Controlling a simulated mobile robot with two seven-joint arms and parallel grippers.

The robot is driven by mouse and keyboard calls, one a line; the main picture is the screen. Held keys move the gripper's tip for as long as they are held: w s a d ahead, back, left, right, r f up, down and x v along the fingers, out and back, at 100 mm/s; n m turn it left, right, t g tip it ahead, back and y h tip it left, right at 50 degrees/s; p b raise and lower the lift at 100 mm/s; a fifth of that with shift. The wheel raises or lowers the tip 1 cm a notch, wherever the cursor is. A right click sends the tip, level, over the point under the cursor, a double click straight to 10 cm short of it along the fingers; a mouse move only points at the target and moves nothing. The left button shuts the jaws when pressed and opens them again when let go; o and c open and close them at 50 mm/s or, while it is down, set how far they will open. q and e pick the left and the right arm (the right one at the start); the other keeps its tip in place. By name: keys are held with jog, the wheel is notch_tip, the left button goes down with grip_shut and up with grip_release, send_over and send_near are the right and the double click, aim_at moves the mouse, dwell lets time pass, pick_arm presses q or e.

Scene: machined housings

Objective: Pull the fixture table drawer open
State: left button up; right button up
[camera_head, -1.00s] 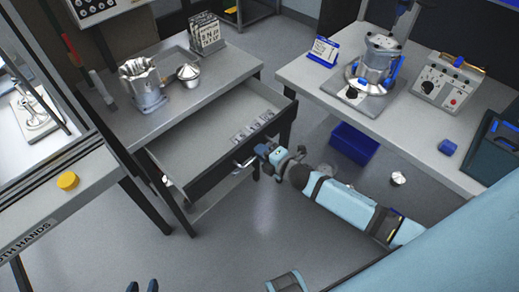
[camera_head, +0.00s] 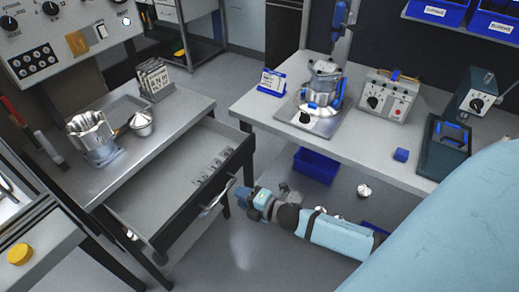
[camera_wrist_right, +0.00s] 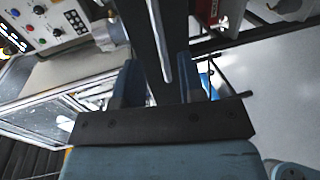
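The fixture table (camera_head: 180,115) stands at the left in the head view, with its drawer (camera_head: 150,205) pulled well out. The drawer's dark front (camera_head: 180,222) carries a bright bar handle (camera_head: 217,197). My right gripper (camera_head: 243,196) is just in front of the handle, at the drawer's right side. In the right wrist view, the gripper's two fingers (camera_wrist_right: 160,85) stand apart, and the pale handle bar (camera_wrist_right: 160,45) shows beyond and between them. I cannot tell whether they touch it. My left gripper is not in view.
A metal housing (camera_head: 92,138), a metal cup (camera_head: 141,123) and a card rack (camera_head: 154,80) stand on the fixture table. Small parts (camera_head: 212,170) lie in the drawer. A workbench (camera_head: 270,108) stands at the right, a blue bin (camera_head: 316,165) below it. Floor before the drawer is clear.

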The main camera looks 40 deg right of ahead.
jog(key=v, duration=0.7)
dwell(0.3)
jog(key=s+a+r+m+g+h+p, duration=0.2)
jog(key=s+a+m+p, duration=0.7)
jog(key=m, duration=1)
jog(key=shift+s+a+r+g, duration=0.3)
jog(key=shift+s+r+g, duration=0.15)
jog(key=shift+s+g, duration=0.3)
jog(key=shift+w, duration=0.1)
